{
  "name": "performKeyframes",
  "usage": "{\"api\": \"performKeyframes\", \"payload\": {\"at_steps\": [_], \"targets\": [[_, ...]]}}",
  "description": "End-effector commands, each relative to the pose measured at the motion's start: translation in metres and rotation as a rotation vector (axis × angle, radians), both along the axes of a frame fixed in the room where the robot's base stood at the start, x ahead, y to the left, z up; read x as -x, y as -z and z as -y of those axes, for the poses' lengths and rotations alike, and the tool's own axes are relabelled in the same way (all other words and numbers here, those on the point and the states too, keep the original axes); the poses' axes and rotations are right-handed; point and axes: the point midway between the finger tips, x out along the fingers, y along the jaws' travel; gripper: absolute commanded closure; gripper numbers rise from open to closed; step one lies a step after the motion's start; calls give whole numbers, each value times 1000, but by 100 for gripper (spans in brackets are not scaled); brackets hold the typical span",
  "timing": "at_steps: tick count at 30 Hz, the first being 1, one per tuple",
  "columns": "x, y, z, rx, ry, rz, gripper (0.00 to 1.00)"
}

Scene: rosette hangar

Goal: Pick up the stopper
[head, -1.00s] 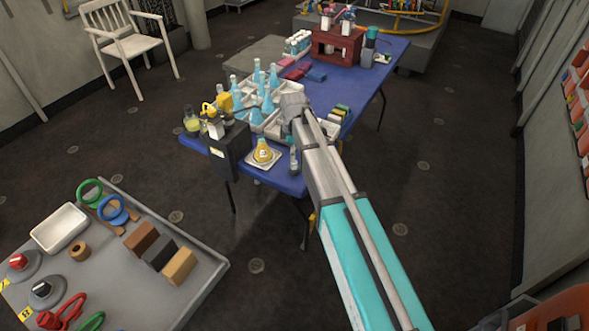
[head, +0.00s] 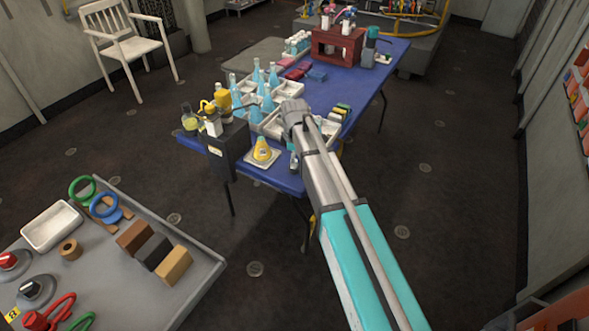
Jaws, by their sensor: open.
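I cannot make out a separate stopper at this size. A small yellow conical flask (head: 262,150) with a pale label stands upright on a white square plate (head: 274,162) at the near edge of the blue table (head: 288,183). My arm reaches over the table from the lower right, and its grey wrist (head: 294,108) is above the white trays right of the blue flasks. My gripper is not visible; the wrist and forearm hide what lies beneath them. A small grey item (head: 292,154) shows partly at the forearm's left edge.
Blue flasks (head: 237,96) stand in white trays left of my wrist. A dark box-shaped device (head: 228,150) stands at the table's near left corner. A red-brown rack (head: 338,46) is at the back. A grey bench (head: 198,282) with blocks and rings is at lower left.

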Motion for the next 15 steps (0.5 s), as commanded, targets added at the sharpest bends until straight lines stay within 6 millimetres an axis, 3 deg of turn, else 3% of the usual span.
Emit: {"api": "performKeyframes", "payload": {"at_steps": [6, 15], "targets": [[0, 15, 0, 0, 0, 0, 18], [0, 15, 0, 0, 0, 0, 18]]}}
